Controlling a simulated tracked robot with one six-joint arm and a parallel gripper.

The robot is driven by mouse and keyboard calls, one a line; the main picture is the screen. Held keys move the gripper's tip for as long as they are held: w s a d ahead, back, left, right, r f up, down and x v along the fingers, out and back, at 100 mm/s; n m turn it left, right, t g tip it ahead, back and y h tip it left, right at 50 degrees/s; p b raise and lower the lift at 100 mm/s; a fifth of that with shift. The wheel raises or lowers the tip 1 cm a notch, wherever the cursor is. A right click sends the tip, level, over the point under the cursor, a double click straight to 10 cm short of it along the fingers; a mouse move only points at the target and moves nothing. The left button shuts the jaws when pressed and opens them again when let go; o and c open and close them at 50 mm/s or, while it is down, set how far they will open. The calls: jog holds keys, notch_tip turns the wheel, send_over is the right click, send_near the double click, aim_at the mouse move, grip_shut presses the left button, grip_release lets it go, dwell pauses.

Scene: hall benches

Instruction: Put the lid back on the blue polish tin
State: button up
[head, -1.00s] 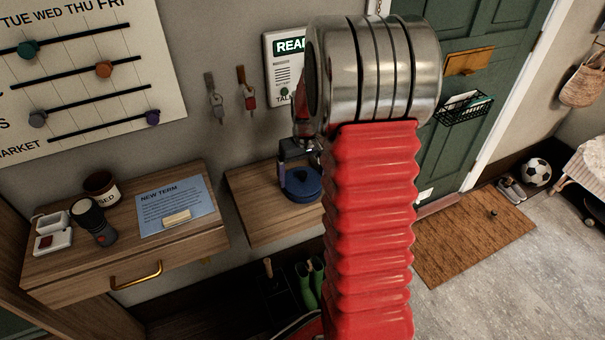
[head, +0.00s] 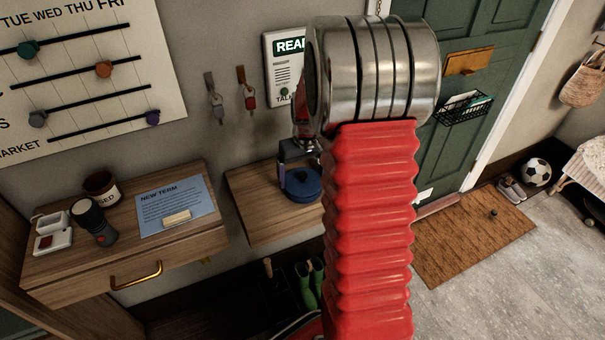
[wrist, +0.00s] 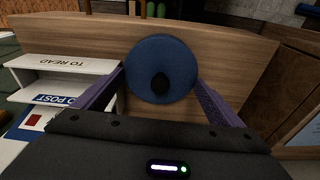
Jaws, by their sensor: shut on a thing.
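A round blue lid (wrist: 160,55) with a dark knob fills the space between the two purple fingers of my gripper (wrist: 160,78) in the wrist view. The fingers are shut on its sides. In the head view my gripper (head: 296,158) points down over the right-hand wooden shelf, with the blue piece (head: 302,188) below it, close to the shelf top. I cannot make out the tin as separate from the lid; it may be hidden beneath. My arm hides the right part of this shelf in the head view.
The wooden shelf (head: 255,222) has bare room left of the blue piece. In the wrist view a white letter rack (wrist: 70,67) stands at left, close to one finger.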

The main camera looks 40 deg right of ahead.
dwell(0.8)
jog(key=o, duration=0.8)
jog(key=shift+r, duration=3.5)
grip_shut()
jog(key=shift+f, duration=2.05)
